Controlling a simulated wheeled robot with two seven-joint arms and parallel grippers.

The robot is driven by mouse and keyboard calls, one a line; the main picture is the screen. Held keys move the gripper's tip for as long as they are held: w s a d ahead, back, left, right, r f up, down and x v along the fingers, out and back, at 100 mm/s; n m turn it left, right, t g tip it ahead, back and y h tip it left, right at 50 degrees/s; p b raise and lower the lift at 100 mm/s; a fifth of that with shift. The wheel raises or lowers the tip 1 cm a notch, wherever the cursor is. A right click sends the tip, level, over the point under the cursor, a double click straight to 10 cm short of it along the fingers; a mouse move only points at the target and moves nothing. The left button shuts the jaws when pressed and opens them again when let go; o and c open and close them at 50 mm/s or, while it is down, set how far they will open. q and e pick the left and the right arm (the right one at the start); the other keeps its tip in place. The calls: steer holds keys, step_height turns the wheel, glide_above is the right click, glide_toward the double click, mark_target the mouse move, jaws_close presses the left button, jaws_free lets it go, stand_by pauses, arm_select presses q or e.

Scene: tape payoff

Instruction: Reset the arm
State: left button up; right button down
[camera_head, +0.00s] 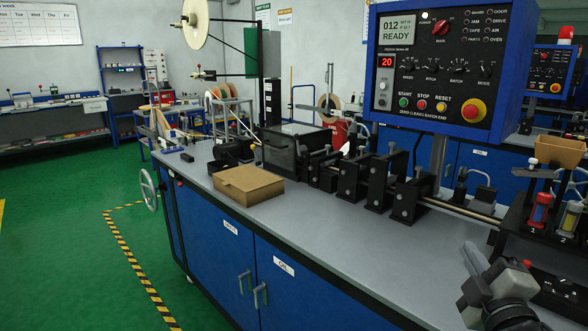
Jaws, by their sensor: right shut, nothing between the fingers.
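My right gripper (474,258) shows at the bottom right of the head view, with grey fingers and a dark wrist below. Its fingers are closed together with nothing between them. It appears in front of the workbench (345,245), near the bench's front right part, and holds nothing. I cannot tell its exact height above the bench top. My left gripper and left arm are not in view.
A control panel (440,122) with blue edges reads "READY" above the bench. A cardboard box (248,186) lies at the bench's left. Black roller brackets (380,190) run along the back. A rack with red and yellow cylinders (540,210) stands close to my right gripper. The front middle is clear.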

steer(key=s+a+f+m+g+y, duration=0.1)
steer(key=s+a+f+m+g, duration=0.2)
steer(key=f, duration=0.5)
steer(key=s+a+f+m+g+y, duration=0.1)
steer(key=s+a+f+y, duration=0.15)
steer(key=a+f, duration=0.45)
steer(key=s+a+f+m+g+y, duration=0.1)
steer(key=s+a+f+m+g, duration=0.1)
steer(key=s+f, duration=0.4)
steer(key=s+a+f+m+g+y, duration=0.1)
steer(key=s+a+f+m+g, duration=0.2)
steer(key=s+a+f, duration=0.4)
steer(key=shift+s+a+f+m, duration=0.2)
steer(key=shift+s+f+m, duration=0.05)
steer(key=shift+f+m, duration=0.3)
